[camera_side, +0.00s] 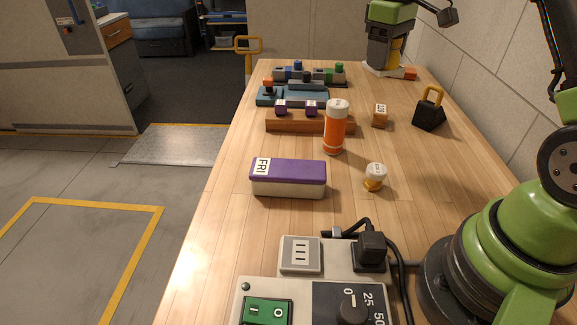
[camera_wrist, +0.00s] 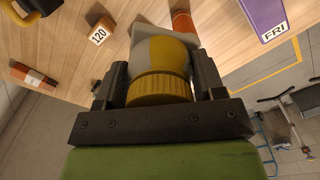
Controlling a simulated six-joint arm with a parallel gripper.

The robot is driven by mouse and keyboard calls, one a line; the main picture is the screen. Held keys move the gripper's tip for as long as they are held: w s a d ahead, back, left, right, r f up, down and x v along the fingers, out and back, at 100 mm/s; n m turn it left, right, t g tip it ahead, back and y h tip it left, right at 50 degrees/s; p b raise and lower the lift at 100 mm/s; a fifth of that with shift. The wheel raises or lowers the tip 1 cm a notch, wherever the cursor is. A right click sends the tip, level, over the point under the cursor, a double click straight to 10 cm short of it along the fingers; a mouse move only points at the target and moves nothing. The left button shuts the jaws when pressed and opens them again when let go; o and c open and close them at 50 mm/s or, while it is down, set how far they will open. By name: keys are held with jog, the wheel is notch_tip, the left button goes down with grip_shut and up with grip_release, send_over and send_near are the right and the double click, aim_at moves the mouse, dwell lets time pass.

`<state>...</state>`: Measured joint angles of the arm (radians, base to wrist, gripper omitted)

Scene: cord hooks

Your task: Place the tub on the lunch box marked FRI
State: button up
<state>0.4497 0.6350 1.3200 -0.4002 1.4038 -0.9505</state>
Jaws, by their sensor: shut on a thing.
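The tub (camera_wrist: 165,55) is whitish with a yellow band and a ribbed yellow lid. My gripper (camera_wrist: 160,85) is shut on the lid, one black finger on each side, in the wrist view. In the side view my gripper (camera_side: 386,50) is at the far right end of the table, with the pale tub (camera_side: 374,69) low under it. I cannot tell whether the tub touches the table. The lunch box marked FRI (camera_side: 288,178) has a purple lid and a cream body, and stands left of centre, nearer the side camera. Its purple lid also shows at the wrist view's upper right (camera_wrist: 263,14).
An orange bottle (camera_side: 335,128) stands behind the lunch box. A small white-capped jar (camera_side: 375,177) is to its right. A wooden rack (camera_side: 285,125), a block marked 120 (camera_side: 380,116) and a black padlock (camera_side: 430,111) are farther back. A switch panel (camera_side: 300,285) with cords is in front.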

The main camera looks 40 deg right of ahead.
jog(key=w+a+n, duration=0.4)
jog(key=a+n, duration=0.3)
jog(key=a, duration=0.5)
jog(key=n, duration=0.6)
send_over(288, 167)
notch_tip(288, 167, down, 15)
jog(key=shift+f, duration=0.1)
